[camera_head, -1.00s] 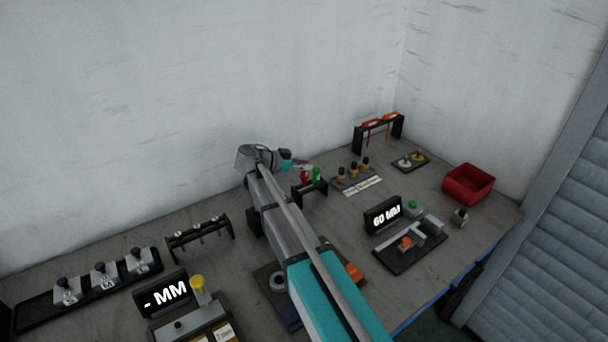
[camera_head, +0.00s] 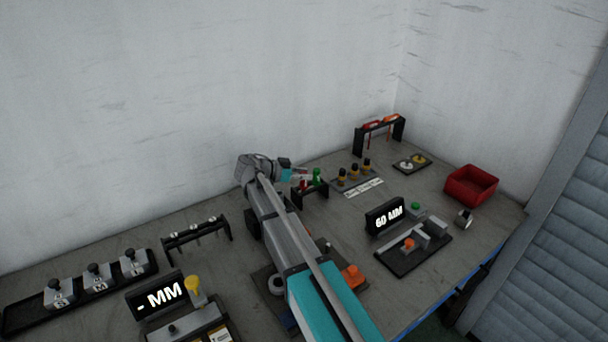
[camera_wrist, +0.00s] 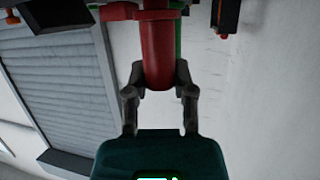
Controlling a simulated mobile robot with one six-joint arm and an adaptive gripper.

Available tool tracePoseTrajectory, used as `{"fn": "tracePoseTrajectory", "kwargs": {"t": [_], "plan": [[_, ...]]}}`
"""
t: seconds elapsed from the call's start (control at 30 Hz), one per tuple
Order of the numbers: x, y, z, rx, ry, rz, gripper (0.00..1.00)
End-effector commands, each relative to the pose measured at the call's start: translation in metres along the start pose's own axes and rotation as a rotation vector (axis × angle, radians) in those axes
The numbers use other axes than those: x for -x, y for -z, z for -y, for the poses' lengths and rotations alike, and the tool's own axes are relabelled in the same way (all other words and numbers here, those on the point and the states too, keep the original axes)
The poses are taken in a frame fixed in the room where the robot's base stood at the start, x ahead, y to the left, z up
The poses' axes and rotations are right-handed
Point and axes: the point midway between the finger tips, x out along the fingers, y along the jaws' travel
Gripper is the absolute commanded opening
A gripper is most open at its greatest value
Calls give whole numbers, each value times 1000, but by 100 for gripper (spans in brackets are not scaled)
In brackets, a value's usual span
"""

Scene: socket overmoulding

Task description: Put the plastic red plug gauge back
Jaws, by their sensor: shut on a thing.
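The red plug gauge (camera_wrist: 157,55) is upright in the wrist view, with my gripper (camera_wrist: 160,85) shut around its red body. In the head view my gripper (camera_head: 296,175) is at the small black rack (camera_head: 312,193) near the back wall, where a bit of the red gauge (camera_head: 303,184) shows. A green plug gauge (camera_head: 317,176) stands in that rack just right of the red one; a strip of green also shows behind the red body in the wrist view (camera_wrist: 178,40). Whether the red gauge is fully seated in the rack is hidden.
Several yellow-black knobbed pieces (camera_head: 354,171) stand right of the rack. A black stand with red and orange tools (camera_head: 379,132) is at the back. A red bin (camera_head: 471,185) and a "60 MM" display (camera_head: 385,216) are to the right. The white wall is close behind my gripper.

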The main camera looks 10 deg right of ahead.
Motion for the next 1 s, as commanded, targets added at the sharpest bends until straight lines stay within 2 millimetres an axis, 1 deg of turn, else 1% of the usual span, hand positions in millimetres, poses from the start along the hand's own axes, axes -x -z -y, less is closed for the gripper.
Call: {"fn": "tracePoseTrajectory", "kwargs": {"t": [0.37, 0.4, 0.57, 0.6, 1.0], "plan": [[-4, -8, 0, 0, -1, 0, 0], [-4, -8, 0, 0, -1, 0, 35], [-4, -7, 0, 0, -1, 0, 64], [-4, -7, 0, 0, -1, 0, 67], [-4, -6, 0, 0, -1, 0, 67]]}}
